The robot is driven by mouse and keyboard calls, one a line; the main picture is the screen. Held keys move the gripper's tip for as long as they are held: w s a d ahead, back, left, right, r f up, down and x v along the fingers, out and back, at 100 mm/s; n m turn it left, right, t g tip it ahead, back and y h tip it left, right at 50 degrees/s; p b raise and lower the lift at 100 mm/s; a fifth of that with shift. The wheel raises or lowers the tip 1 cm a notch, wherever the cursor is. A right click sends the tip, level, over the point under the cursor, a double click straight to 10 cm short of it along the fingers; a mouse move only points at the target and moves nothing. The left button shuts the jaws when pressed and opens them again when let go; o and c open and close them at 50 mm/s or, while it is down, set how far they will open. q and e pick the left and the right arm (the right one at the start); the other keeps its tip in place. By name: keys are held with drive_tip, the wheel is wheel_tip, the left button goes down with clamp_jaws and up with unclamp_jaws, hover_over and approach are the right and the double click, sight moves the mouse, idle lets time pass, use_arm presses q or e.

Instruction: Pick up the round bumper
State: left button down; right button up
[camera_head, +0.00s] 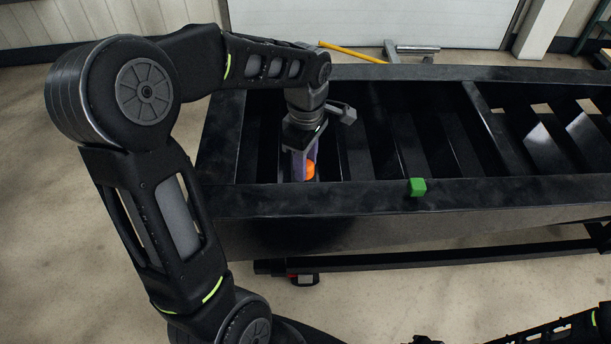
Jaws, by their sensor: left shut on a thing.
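An orange round bumper (310,170) shows at the tip of my left gripper (302,166). The left gripper points down into the left bay of the black trailer frame (400,197), just behind its front rail, and is shut on the bumper. The fingers hide part of the bumper. I cannot tell whether the bumper touches the frame. Only part of my right arm shows at the bottom right edge; its gripper fingers are not clear in view.
Slanted black slats and crossbars divide the frame. A yellow bar (352,52) and a grey metal piece (412,50) are behind it. Bare floor lies in front.

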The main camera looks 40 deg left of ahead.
use_arm(q)
wheel_tip(320, 180, up, 2)
drive_tip(key=shift+r, duration=0.1)
idle(0.6)
